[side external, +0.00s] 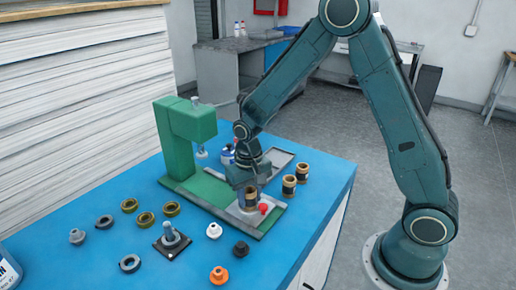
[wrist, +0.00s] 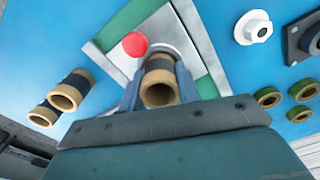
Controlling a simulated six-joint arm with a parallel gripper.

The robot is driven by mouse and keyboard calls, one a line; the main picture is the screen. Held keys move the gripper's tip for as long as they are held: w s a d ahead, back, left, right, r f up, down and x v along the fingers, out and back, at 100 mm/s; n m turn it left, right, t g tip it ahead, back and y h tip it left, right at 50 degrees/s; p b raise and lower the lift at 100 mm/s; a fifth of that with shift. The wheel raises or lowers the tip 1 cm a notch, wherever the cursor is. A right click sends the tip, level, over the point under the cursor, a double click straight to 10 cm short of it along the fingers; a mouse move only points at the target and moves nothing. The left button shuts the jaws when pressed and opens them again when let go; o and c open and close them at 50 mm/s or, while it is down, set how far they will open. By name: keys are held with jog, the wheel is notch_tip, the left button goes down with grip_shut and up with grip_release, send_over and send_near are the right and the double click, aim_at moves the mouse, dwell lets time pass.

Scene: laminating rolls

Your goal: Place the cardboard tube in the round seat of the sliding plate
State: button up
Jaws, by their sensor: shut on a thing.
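My gripper (wrist: 158,92) is shut on a cardboard tube (wrist: 158,64) with tan ends and a dark band. The tube also shows in the side view (side external: 250,199), upright below my gripper (side external: 250,190) and over the sliding plate (side external: 240,214). The grey plate (wrist: 118,58) carries a red knob (wrist: 135,44) beside the tube. A pale round rim (wrist: 180,40), apparently the seat, shows just past the tube in the wrist view. The tube hides most of it, so I cannot tell whether the tube's lower end is inside it or just above.
A green press (side external: 184,140) stands behind the plate on the blue table (side external: 120,245). Two more tubes (side external: 289,186) (side external: 302,172) stand to the right. Rings (side external: 145,219), a black square base (side external: 172,243), and white and orange flanged parts (side external: 218,275) lie front left.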

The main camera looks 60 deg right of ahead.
jog(key=o, duration=1)
jog(key=shift+f, duration=0.1)
jog(key=shift+o, duration=0.2)
notch_tip(320, 180, up, 12)
jog(key=shift+r, duration=0.2)
dwell(0.6)
